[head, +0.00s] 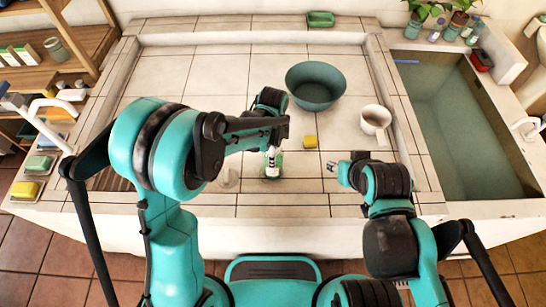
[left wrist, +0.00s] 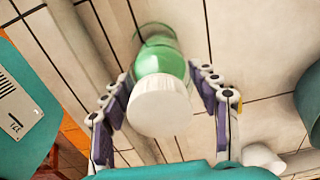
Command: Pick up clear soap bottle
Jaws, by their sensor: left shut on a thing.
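A see-through bottle with green contents and a white cap (left wrist: 160,100) is between the fingers of my left gripper (left wrist: 165,110). The gripper is shut on it, with fingers on both sides. In the head view, the green lower part of the bottle (head: 272,172) shows below my left gripper (head: 271,153), over the front of the tiled counter. I cannot tell whether its base touches the tiles. My right gripper (head: 345,172) is above the counter to the right, apart from the bottle. Its finger opening is too small to judge.
A pale translucent item (head: 228,178) stands left of the bottle. A yellow sponge (head: 310,142), a teal bowl (head: 315,84) and a white mug (head: 375,120) are to the right and farther back. A water basin (head: 460,130) is at far right. The back-left tiles are clear.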

